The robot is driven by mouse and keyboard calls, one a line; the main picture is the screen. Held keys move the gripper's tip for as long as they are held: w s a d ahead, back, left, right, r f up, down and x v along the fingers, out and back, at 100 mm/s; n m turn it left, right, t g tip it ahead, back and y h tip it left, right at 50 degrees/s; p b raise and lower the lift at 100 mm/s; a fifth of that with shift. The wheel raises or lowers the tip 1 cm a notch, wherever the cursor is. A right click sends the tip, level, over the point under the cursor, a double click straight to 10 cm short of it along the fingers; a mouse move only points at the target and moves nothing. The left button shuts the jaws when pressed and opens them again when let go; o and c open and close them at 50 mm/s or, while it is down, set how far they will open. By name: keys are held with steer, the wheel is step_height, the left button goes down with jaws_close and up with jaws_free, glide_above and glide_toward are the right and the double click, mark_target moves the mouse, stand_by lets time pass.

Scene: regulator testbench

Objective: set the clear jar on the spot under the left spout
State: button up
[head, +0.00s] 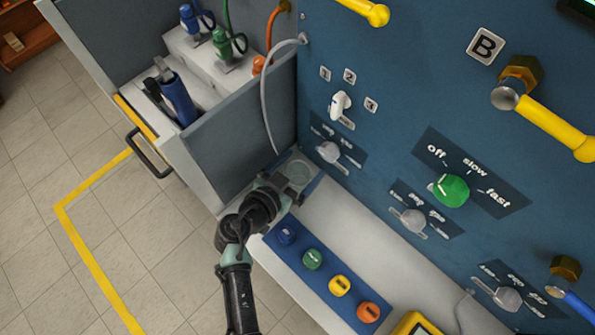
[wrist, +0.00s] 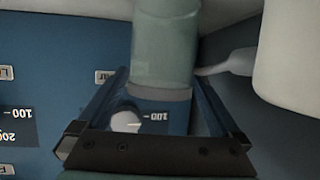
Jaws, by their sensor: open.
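The clear jar (head: 300,172) stands upright by the foot of the blue panel, in the corner beside the grey drawer wall; from above it shows as a pale round shape. In the wrist view the greenish, see-through jar (wrist: 166,45) is straight ahead, at the far end of the jaws. My gripper (head: 288,184) is open, with its two fingers (wrist: 160,100) apart on either side of the jar's lower end; I cannot tell whether they touch it. A thin grey curved tube (head: 265,90) comes down from the panel near the jar. The spot under the jar is hidden.
A blue strip with coloured buttons (head: 313,259) lies on the pale ledge right of my arm. The panel has a green knob (head: 451,190) and a yellow pipe (head: 545,125). An open drawer (head: 185,150) holds bottles at left. A white cylinder (wrist: 295,50) is close at right.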

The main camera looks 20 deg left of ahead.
steer(key=shift+x, duration=0.8)
steer(key=c, duration=1.5)
steer(key=shift+r, duration=0.15)
